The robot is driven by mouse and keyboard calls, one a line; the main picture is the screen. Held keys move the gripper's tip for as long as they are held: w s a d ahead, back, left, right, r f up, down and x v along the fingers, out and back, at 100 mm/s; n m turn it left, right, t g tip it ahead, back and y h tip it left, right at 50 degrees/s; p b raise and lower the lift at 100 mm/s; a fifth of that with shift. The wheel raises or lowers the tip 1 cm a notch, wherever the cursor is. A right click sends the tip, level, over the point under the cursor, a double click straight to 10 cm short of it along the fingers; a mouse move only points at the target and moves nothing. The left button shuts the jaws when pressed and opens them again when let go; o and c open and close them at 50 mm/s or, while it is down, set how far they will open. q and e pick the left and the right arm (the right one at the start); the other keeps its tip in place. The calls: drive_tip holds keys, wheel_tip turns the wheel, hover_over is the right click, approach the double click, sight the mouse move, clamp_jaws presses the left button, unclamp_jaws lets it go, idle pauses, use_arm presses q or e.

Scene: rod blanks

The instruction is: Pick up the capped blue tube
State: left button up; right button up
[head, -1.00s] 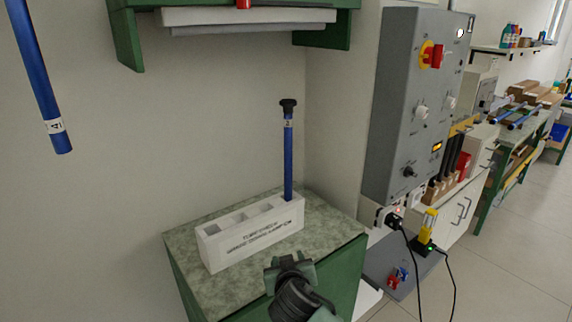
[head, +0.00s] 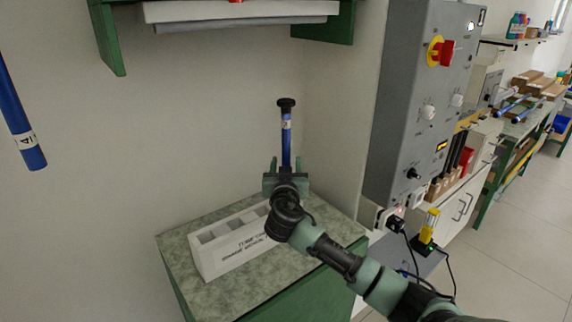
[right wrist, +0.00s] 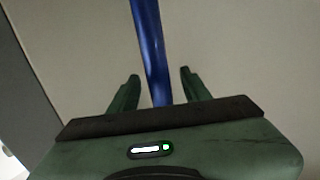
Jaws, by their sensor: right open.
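The capped blue tube (head: 286,140) stands upright, with a black cap on top and a white label below it. Its lower part is hidden behind my right gripper (head: 286,165). In the right wrist view the tube (right wrist: 150,45) runs down between the two open green fingers (right wrist: 159,85), with a gap on each side. A white block rack (head: 225,262) with square holes sits below, partly covered by my right arm. My left gripper is not in view.
The rack stands on a speckled bench top (head: 185,235) in a corner. A grey control cabinet (head: 415,110) is close on the right. A second blue tube (head: 18,115) shows at the left edge. A green-framed shelf (head: 105,40) hangs above.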

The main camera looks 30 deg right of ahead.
drive_tip(key=shift+x, duration=1.2)
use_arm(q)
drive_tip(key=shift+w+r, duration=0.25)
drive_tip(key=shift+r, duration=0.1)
use_arm(e)
drive_tip(key=c, duration=1)
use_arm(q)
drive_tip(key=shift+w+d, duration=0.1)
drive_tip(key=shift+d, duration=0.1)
use_arm(e)
clamp_jaws()
